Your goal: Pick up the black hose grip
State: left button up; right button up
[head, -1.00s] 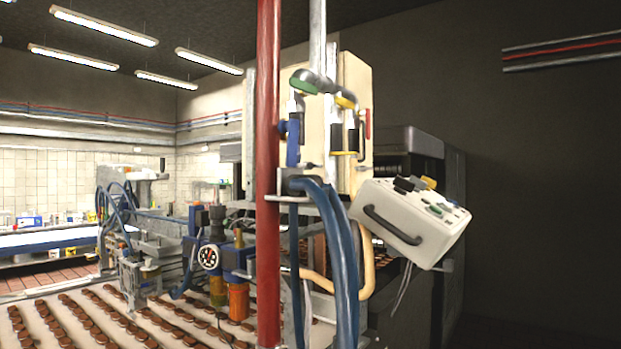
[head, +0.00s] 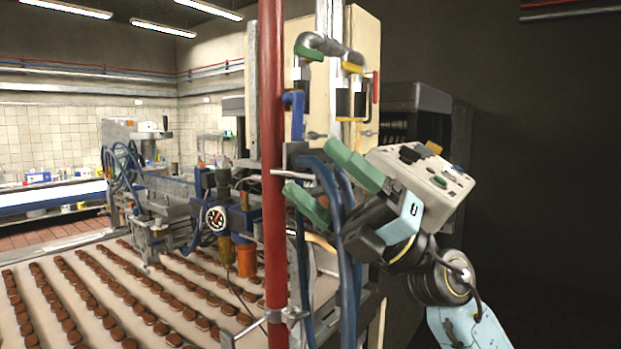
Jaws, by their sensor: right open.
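I cannot tell which one the task names. My right gripper (head: 310,168) is open, with its two green fingers spread and pointing up and left. It is below these grips and appears empty. Blue hoses (head: 345,265) run down behind or between its fingers; the depth between them is unclear. My left gripper is not in view.
A red post (head: 272,120) stands just left of the gripper. A conveyor (head: 100,262) with rows of brown biscuits fills the lower left. The dark wall side at right is free.

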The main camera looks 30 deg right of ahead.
jog(key=s+a+r+n+g, duration=0.2)
jog(key=n+g, duration=0.2)
jog(key=n, duration=0.1)
jog(key=m+t+h, duration=0.1)
jog(key=t+h, duration=0.4)
jog(key=h, duration=1.1)
send_near(319, 151)
jog(key=p+x, duration=0.2)
jog(key=x, duration=0.3)
jog(key=shift+s+a+r+p, duration=0.1)
jog(key=shift+a+p, duration=0.05)
jog(key=shift+p, duration=0.25)
jog(key=p+x, duration=0.1)
jog(key=x, duration=0.1)
jog(key=p+x, duration=0.1)
jog(key=x, duration=0.2)
jog(key=shift+f, duration=0.25)
jog(key=c, duration=1.1)
jog(key=shift+r, duration=0.15)
